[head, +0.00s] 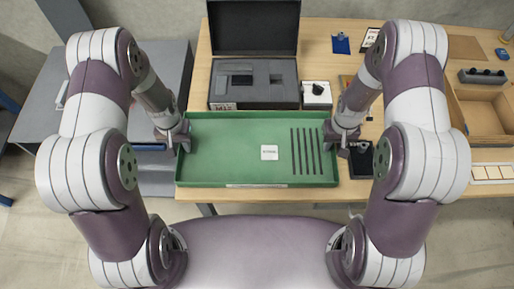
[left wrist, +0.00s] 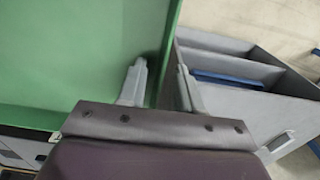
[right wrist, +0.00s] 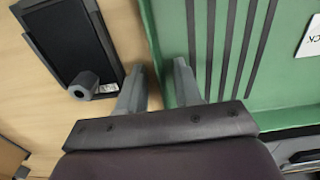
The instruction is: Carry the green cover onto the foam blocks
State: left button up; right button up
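The green cover (head: 225,165), a shallow tray-like piece with a raised rim, lies at the table's front edge. A white label (head: 269,153) and several dark strips (head: 306,151) are on it. My left gripper (head: 183,141) is at its left rim; in the left wrist view the open fingers (left wrist: 160,72) straddle the green wall (left wrist: 168,50). My right gripper (head: 339,138) is at the right rim; in the right wrist view its open fingers (right wrist: 159,72) straddle that wall (right wrist: 152,35).
An open black case (head: 254,103) with grey inserts stands behind the cover. A white box with a black knob (head: 316,94) is beside it. A dark device (right wrist: 70,40) lies right of the cover. A cardboard box (head: 480,115) is further right; a grey bin (head: 155,180) stands left.

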pick_arm(q)
jog(key=shift+f, duration=0.2)
pick_arm(e)
jog(key=shift+f, duration=0.2)
pick_arm(q)
grip_shut()
pick_arm(e)
grip_shut()
pick_arm(q)
jog(key=shift+r, duration=0.15)
pick_arm(e)
jog(key=shift+r, duration=0.15)
dwell(0.7)
